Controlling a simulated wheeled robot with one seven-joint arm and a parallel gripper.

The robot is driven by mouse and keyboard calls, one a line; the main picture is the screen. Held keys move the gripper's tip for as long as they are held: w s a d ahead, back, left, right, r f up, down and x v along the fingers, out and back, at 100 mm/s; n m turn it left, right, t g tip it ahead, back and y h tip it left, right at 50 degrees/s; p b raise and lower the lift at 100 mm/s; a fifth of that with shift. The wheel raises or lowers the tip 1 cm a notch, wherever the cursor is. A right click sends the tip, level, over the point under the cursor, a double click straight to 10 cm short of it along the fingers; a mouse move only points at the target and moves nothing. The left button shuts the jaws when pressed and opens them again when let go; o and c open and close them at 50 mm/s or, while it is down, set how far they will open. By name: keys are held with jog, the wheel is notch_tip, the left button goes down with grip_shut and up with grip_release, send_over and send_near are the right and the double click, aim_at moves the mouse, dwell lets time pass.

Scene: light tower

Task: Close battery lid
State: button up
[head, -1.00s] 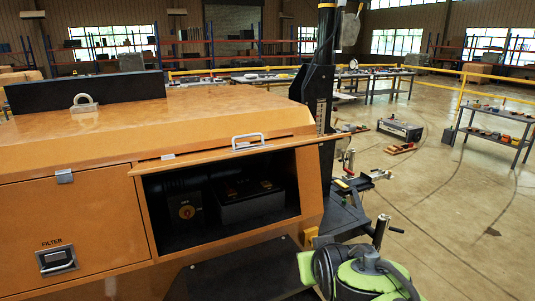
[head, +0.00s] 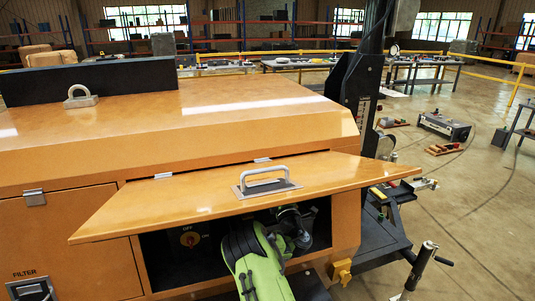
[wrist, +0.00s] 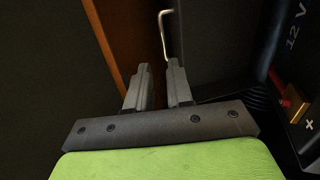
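The battery lid (head: 215,190) is an orange panel hinged along its top edge. It stands raised and sticks outward, with a metal handle (head: 266,184) on its outer face. Below it the dark battery compartment (head: 160,250) is open. My green arm reaches up to the opening, and my gripper (wrist: 158,66) is under the lid, partly hidden by it in the head view. In the wrist view its fingers are apart with nothing between them. The battery (wrist: 290,40), marked 12 V with a red terminal, is to their right. A thin metal loop (wrist: 167,32) shows beyond the fingertips.
A dial switch (head: 190,239) sits inside the compartment on the left. A closed filter panel (head: 75,250) is left of the opening. A black mast (head: 358,95) rises at the right, with a jack (head: 422,265) nearer.

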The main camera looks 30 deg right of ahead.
jog(key=p+x, duration=0.1)
jog(key=x, duration=1.1)
jog(key=shift+f+p, duration=0.25)
jog(key=shift+p, duration=0.1)
grip_shut()
dwell(0.7)
